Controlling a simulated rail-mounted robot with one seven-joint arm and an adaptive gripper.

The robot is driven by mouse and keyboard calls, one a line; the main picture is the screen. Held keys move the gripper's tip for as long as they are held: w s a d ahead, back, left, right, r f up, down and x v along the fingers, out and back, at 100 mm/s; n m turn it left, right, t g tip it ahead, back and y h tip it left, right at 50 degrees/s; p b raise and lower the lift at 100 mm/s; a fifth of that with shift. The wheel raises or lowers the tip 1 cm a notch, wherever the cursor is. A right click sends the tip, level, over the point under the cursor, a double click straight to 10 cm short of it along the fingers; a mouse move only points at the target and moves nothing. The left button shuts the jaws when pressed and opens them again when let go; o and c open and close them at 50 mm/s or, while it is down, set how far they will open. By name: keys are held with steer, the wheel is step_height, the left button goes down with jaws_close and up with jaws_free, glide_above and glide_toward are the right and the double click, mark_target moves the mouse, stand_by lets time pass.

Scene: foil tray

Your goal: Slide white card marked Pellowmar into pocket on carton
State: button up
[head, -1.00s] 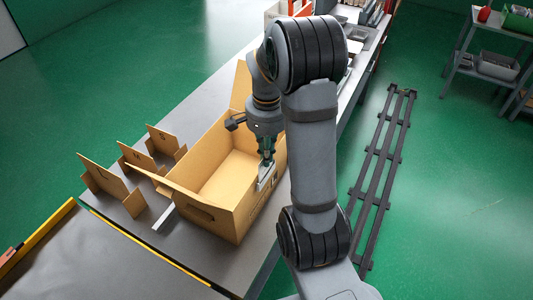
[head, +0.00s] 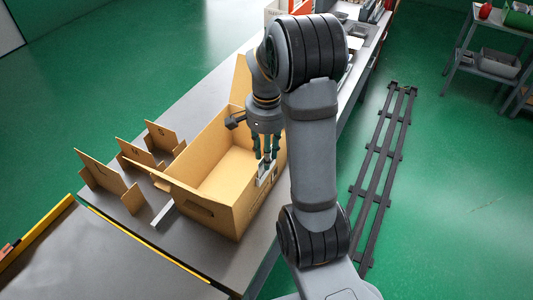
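The open cardboard carton (head: 208,213) stands on the grey table, its near flap folded outward. A small pale, greyish piece (head: 266,175) sits at the top of the carton's right wall, where the card and pocket appear together. I cannot read any marking or tell how deep the card sits. My gripper (head: 267,157) is just above this piece, pointing down, with its fingers spread apart. It appears empty. My arm hides part of the carton's right side.
Several cardboard stands (head: 104,178) with letters are to the left of the carton. A pale strip (head: 163,213) lies on the table near its front left corner. A yellow-edged surface (head: 80,255) is at the front left. Dark rails (head: 383,170) lie on the green floor at right.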

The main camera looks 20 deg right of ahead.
step_height(320, 180, up, 12)
stand_by(0.6)
stand_by(0.4)
step_height(320, 180, down, 12)
steer(key=shift+s+r, duration=0.1)
steer(key=shift+r, duration=0.1)
steer(key=shift+r+p, duration=0.5)
steer(key=shift+p, duration=0.3)
step_height(320, 180, up, 2)
steer(key=shift+r+p, duration=0.2)
steer(key=shift+p, duration=0.7)
steer(key=shift+f, duration=0.15)
